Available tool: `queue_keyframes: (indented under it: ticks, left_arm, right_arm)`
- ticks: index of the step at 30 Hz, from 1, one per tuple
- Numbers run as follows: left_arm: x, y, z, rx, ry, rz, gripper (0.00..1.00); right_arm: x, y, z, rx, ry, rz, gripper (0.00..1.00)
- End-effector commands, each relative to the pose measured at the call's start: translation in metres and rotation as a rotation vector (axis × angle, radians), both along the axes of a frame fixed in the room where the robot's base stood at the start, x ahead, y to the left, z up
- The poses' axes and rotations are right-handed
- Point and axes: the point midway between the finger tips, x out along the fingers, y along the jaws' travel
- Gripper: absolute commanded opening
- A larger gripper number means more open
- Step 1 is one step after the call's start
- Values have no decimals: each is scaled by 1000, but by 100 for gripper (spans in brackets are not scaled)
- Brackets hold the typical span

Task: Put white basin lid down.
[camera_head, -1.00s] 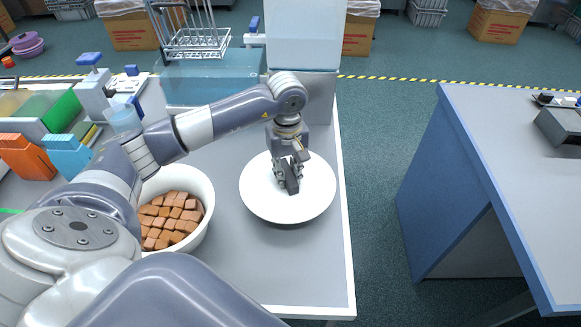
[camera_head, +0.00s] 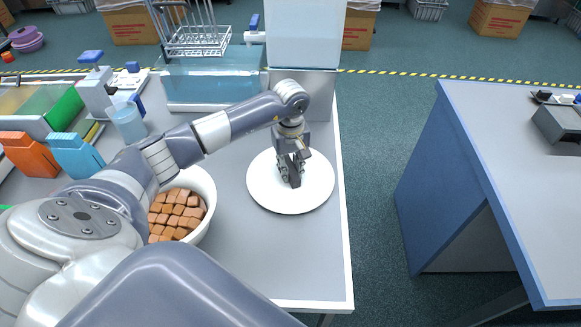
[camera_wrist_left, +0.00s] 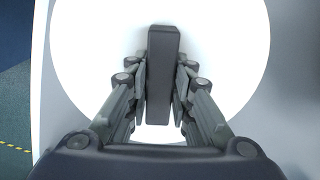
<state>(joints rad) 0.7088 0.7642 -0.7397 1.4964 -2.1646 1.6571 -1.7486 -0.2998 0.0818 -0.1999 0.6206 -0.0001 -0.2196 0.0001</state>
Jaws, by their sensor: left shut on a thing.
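The white basin lid (camera_head: 312,197) is a round white disc at the right part of the grey table, near its right edge. A dark bar-shaped handle stands up from its middle; it also shows in the left wrist view (camera_wrist_left: 163,60). My left gripper (camera_head: 290,176) points down over the lid and is shut on the handle, with a finger on each side of it. The lid looks level and on or very close to the tabletop; I cannot tell if it touches. The white basin (camera_head: 207,222) stands to the left, uncovered, with brown blocks inside, partly hidden by my arm. My right gripper is not in view.
A clear machine housing (camera_head: 213,80) with a wire basket (camera_head: 195,40) stands at the back. Orange (camera_head: 28,155) and blue (camera_head: 75,154) containers and a clear cup (camera_head: 128,122) are at the left. The table front (camera_head: 270,262) is clear. A blue table (camera_head: 500,160) stands apart at right.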

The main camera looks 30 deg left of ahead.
Motion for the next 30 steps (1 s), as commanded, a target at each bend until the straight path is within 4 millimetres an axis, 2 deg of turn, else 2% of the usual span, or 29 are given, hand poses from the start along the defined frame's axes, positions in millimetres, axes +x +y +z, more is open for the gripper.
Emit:
queue_keyframes:
  ticks: [2, 3, 5, 6, 15, 18, 20, 30]
  left_arm:
    - [0, 0, -4, 0, 0, 0, 0]
    - [0, 0, -3, 0, 0, 0, 26]
    - [0, 0, -3, 0, 0, 0, 39]
    - [0, 0, -3, 0, 0, 0, 41]
    - [0, 0, -2, 0, 0, 0, 41]
    - [0, 0, 2, 0, 0, 0, 41]
    - [1, 0, 7, 0, -4, 0, 41]
    - [1, 0, 78, 1, -6, -1, 41]
  right_arm:
    - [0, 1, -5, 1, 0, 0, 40]
    - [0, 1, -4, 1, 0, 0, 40]
    - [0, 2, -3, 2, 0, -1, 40]
    - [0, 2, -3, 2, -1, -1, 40]
    - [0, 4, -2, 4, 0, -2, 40]
    - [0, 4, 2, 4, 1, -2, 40]
    - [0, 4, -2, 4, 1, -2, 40]
    - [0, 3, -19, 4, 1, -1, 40]
